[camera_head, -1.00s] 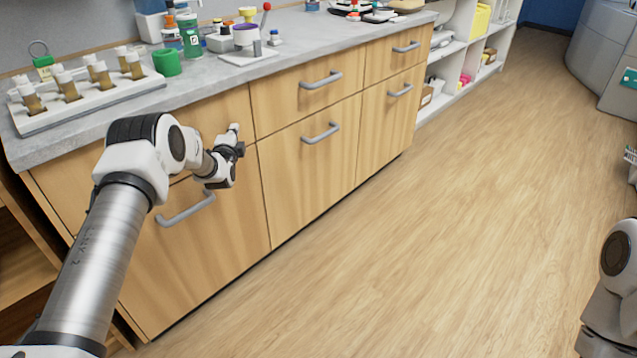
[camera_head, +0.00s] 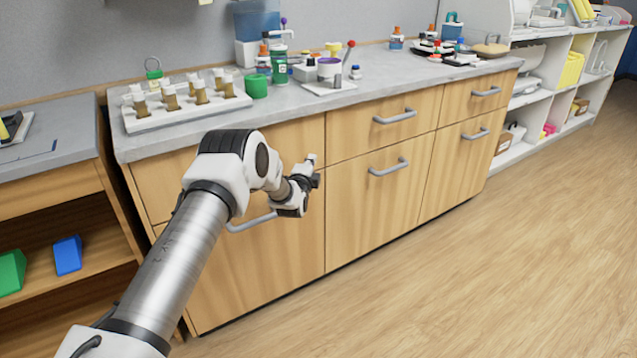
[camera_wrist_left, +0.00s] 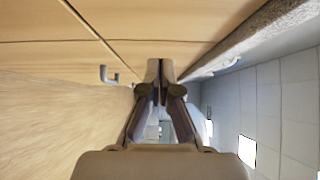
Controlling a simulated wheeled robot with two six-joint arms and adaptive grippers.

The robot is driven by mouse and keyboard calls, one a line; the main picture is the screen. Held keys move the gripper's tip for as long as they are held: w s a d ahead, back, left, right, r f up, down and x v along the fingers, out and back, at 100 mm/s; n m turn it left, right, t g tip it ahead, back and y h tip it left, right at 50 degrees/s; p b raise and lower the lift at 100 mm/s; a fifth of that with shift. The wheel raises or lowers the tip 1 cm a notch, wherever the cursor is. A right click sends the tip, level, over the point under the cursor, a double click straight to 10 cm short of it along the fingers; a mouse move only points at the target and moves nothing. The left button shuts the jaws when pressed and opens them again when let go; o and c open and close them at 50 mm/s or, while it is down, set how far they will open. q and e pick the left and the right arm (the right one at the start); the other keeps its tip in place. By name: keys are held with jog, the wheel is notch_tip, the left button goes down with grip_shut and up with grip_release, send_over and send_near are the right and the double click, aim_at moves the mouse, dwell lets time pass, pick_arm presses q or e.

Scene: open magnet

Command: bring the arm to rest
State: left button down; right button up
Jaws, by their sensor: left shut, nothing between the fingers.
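My left arm (camera_head: 190,250) comes in from the lower left of the head view and reaches in front of the wooden cabinet (camera_head: 270,270). My left gripper (camera_head: 312,170) is in front of the cabinet's drawer fronts, below the grey worktop. In the left wrist view the left gripper (camera_wrist_left: 160,95) is shut with nothing between its fingers. The cabinet front fills the upper left of that view, with a grey handle (camera_wrist_left: 108,75) beyond the gripper. My right gripper is not in the frames now.
The worktop (camera_head: 180,145) holds a white rack (camera_head: 150,122) of vials, a green cup (camera_head: 256,88), bottles and a small white-based device (camera_head: 330,86). Handles (camera_head: 390,167) stick out of the cabinet. Shelves (camera_head: 545,120) stand at the right. The wooden floor (camera_head: 480,270) is clear.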

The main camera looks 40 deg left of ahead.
pick_arm(q)
jog(key=p+v, duration=0.1)
jog(key=v, duration=0.7)
jog(key=s+d+f+m+g+h, duration=0.1)
jog(key=s+d+f+g+h, duration=0.15)
jog(key=s+d+f, duration=0.45)
jog(key=s+d+f+m+g+h, duration=0.1)
jog(key=s+d+f+g+h, duration=0.15)
jog(key=d+f, duration=0.8)
jog(key=s+d+f+n+g+h, duration=0.1)
jog(key=s+d+f+n+g, duration=0.25)
jog(key=s, duration=0.65)
jog(key=s+d+f+n+g+h, duration=0.1)
jog(key=s+d+f+n+g, duration=0.2)
jog(key=s, duration=0.7)
jog(key=s+n+g, duration=0.5)
jog(key=s+n, duration=0.3)
jog(key=s, duration=0.7)
notch_tip(320, 180, up, 14)
jog(key=n+p, duration=0.1)
jog(key=p, duration=1.4)
jog(key=shift+d+r+n, duration=0.2)
jog(key=shift+d+n, duration=0.15)
jog(key=shift+d, duration=0.05)
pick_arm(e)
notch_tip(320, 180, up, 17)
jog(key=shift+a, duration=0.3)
